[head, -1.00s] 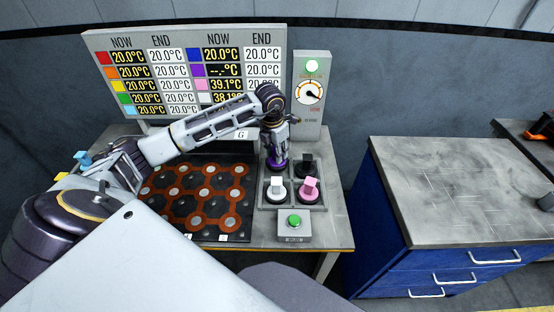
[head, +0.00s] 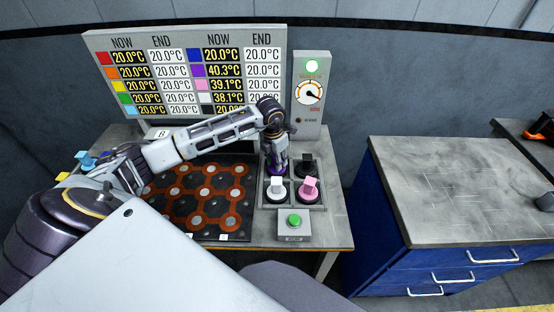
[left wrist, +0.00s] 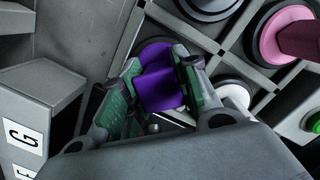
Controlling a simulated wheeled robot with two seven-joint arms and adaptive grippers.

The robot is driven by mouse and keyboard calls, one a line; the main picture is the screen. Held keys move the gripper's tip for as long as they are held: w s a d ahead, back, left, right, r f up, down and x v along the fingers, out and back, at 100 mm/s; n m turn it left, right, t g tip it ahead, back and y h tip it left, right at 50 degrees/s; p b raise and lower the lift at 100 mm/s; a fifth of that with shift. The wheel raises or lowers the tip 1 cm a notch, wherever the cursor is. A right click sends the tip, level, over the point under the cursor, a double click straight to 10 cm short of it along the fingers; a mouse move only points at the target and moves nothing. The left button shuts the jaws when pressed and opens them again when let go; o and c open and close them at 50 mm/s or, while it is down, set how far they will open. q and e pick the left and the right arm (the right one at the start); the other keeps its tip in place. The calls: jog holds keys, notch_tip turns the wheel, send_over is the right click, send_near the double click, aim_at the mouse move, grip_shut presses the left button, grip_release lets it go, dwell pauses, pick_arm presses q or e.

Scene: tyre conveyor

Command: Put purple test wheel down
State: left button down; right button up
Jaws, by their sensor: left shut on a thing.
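The purple test wheel (left wrist: 160,88) is between the two fingers of my left gripper (left wrist: 158,85) in the left wrist view. My left gripper (head: 277,166) is shut on it. The wheel sits low at the back-left compartment of the grey divided tray (head: 322,190). In the head view only a thin purple edge (head: 270,173) shows under the gripper. I cannot tell whether it rests fully on the tray floor. On the display board (head: 190,75), the purple row reads 40.3°C. My right gripper is not in view.
In the same tray stand a black wheel (head: 305,163), a white wheel (head: 277,191) and a pink wheel (head: 308,189). A green button box (head: 294,223) stands in front. A board with orange paths (head: 200,196) lies to the left. A blue cabinet (head: 450,190) is at the right.

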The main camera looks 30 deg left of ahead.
pick_arm(q)
jog(key=shift+f, duration=0.1)
jog(key=c, duration=1.1)
grip_release()
jog(key=shift+r, duration=0.35)
jog(key=r, duration=0.3)
jog(key=s+r+b, duration=0.1)
jog(key=r, duration=0.3)
jog(key=r+b, duration=0.1)
jog(key=r, duration=0.3)
jog(key=shift+s+a+r, duration=0.2)
jog(key=shift+r, duration=0.05)
